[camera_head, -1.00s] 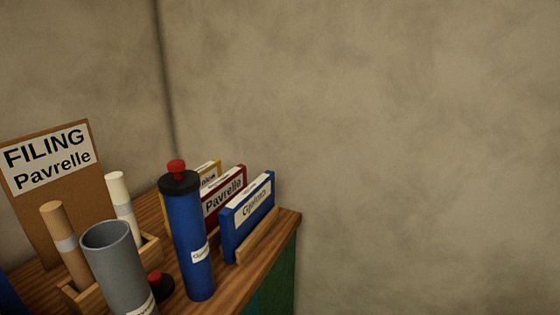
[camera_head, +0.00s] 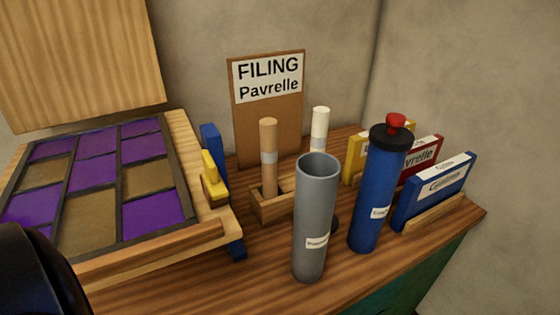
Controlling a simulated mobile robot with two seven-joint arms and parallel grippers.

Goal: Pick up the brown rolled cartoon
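The brown rolled cartoon (camera_head: 269,178) is a tan roll with a pale band around its middle. It stands upright in a small wooden holder (camera_head: 268,211), in front of the filing board. A white roll (camera_head: 320,124) stands behind and to its right, its lower part hidden by the open grey tube (camera_head: 312,225). A dark rounded shape (camera_head: 32,270) at the lower left edge may be part of my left arm; no fingers show on it. Neither gripper is in view.
A blue tube (camera_head: 377,200) with a black cap and red knob stands right of the grey tube. Boxed files (camera_head: 437,193) stand at the right edge. The leaded panel (camera_head: 95,180) lies on a wooden frame at left. The sign board (camera_head: 268,125) is behind. Bare wood (camera_head: 200,288) shows in front.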

